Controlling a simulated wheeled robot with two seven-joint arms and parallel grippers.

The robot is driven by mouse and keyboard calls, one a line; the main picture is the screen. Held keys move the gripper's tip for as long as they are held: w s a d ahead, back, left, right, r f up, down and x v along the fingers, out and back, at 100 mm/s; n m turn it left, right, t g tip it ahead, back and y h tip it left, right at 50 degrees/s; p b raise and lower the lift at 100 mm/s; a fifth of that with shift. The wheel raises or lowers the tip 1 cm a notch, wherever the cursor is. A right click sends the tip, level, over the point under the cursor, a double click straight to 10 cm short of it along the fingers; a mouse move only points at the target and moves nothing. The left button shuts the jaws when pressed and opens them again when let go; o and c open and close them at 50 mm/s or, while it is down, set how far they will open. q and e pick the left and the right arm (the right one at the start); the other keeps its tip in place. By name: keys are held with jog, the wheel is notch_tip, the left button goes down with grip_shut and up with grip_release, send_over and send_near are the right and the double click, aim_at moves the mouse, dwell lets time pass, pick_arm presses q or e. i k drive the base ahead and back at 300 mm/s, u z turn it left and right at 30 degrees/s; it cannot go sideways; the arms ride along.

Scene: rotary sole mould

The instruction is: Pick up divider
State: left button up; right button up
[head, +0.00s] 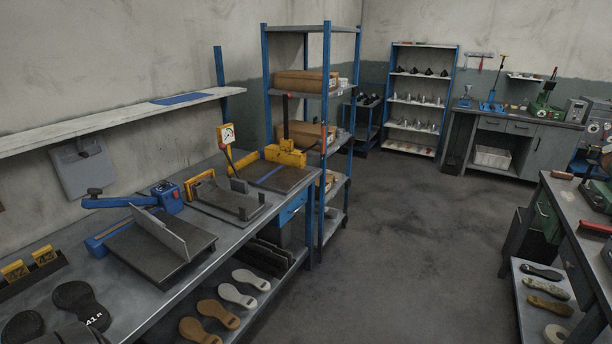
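No part is clearly marked as the divider. A thin grey plate (162,233) stands on edge, slightly tilted, across a flat black block (150,262) on the left workbench (222,243); it looks most like a divider. Several dark plates (262,256) also stand on the shelf under that bench, partly hidden by the bench edge. Neither of my grippers is in view, so nothing shows as held.
Beside the plate is a blue lever device (165,197). Black soles (80,300) and yellow number tags (44,255) lie at the bench's near left. A blue-posted rack (328,120) stands beyond. The middle floor (420,240) is clear; another bench (575,215) stands right.

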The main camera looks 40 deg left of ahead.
aim_at(154, 227)
jog(key=i, duration=1.6)
jog(key=u, duration=1.1)
jog(key=i, duration=0.9)
jog(key=u, duration=1.35)
jog(key=i, duration=0.25)
jog(key=u, duration=0.1)
